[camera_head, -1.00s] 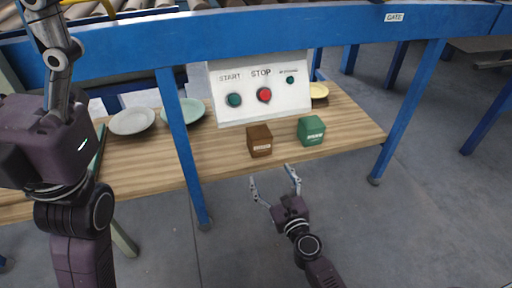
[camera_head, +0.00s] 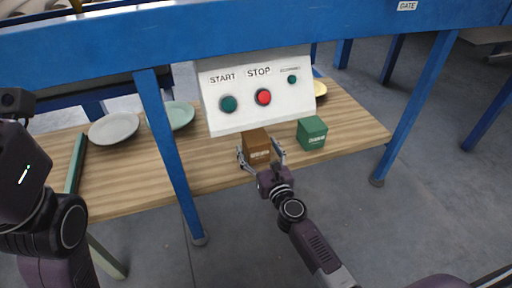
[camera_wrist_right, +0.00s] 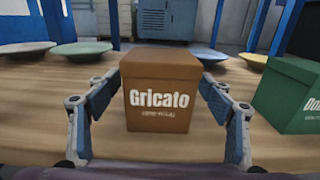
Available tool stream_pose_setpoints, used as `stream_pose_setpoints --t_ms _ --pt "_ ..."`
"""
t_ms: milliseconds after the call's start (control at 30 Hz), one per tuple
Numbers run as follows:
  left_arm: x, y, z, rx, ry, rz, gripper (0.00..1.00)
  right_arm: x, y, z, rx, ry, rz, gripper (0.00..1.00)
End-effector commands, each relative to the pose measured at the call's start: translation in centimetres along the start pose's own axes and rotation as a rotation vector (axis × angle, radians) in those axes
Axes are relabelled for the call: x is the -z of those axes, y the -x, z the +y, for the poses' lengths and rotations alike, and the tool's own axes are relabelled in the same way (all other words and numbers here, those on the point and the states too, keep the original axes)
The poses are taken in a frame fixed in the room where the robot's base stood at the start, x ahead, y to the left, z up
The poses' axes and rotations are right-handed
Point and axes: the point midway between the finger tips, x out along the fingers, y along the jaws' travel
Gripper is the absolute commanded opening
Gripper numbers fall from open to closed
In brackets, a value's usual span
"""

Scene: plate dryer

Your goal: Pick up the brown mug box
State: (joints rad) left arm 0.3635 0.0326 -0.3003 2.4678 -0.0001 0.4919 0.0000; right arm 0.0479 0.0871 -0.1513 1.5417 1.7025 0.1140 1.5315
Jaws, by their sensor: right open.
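The brown mug box (camera_head: 257,142) sits upright on the wooden table near its front edge. In the right wrist view the brown box (camera_wrist_right: 160,98) is centred, with white "Gricato" lettering facing me. My right gripper (camera_head: 261,158) is open, with one finger on each side of the box. In the wrist view gaps show between the box and the fingers (camera_wrist_right: 160,128). Only part of my left arm shows at the left edge of the head view; its gripper is not visible.
A green box (camera_head: 312,133) stands just right of the brown box. The white START/STOP panel (camera_head: 258,117) overhangs behind it. A blue leg (camera_head: 172,160) stands to the left. Plates, including a pale one (camera_head: 113,128), lie farther back on the table (camera_head: 120,190).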

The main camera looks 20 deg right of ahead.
Motion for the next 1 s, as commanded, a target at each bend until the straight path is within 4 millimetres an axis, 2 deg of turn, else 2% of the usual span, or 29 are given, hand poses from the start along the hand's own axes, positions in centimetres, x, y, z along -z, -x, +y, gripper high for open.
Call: stream_pose_setpoints --t_ms 100,367,867,1000 --pt "0.20 -0.04 0.08 -0.003 -0.001 0.007 0.70 0.11 -1.04 -0.01 0.000 0.000 0.000 0.74" --pt "0.25 -0.16 0.10 -0.005 -0.001 0.010 0.70 0.08 -1.26 0.00 0.000 0.000 0.001 0.74" --pt "0.25 -0.18 0.09 -0.004 -0.001 0.009 0.70 0.08 -1.23 0.02 0.000 -0.001 0.001 0.21" --pt "0.25 -0.19 0.08 -0.004 -0.001 0.009 0.70 -0.07 -1.27 0.03 0.000 -0.001 -0.001 0.19"
